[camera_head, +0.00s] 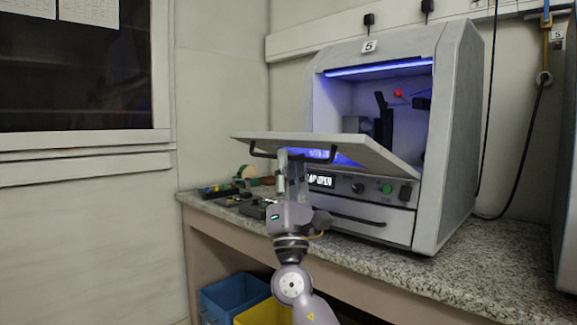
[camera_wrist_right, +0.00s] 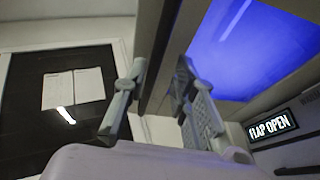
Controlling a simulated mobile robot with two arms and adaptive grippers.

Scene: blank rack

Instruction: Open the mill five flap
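Mill five (camera_head: 455,130) is the grey cabinet marked 5 on the stone bench. Its flap (camera_head: 345,150) is swung down and outward, nearly level with a slight tilt, and the blue-lit chamber shows behind it. A black bar handle (camera_head: 262,152) runs along the flap's outer part. My right gripper (camera_head: 291,160) is upright at the flap, just under and in front of the handle. In the right wrist view its two fingers (camera_wrist_right: 160,85) stand apart beside the flap (camera_wrist_right: 160,45), with nothing visible clamped between them. The display (camera_wrist_right: 272,127) reads FLAP OPEN. My left gripper is out of view.
Small tools and a tape roll (camera_head: 247,172) lie on the bench (camera_head: 480,255) left of the mill. Blue (camera_head: 230,298) and yellow (camera_head: 263,312) bins stand below. Another machine (camera_head: 566,170) is at the right edge. A dark window is at the left.

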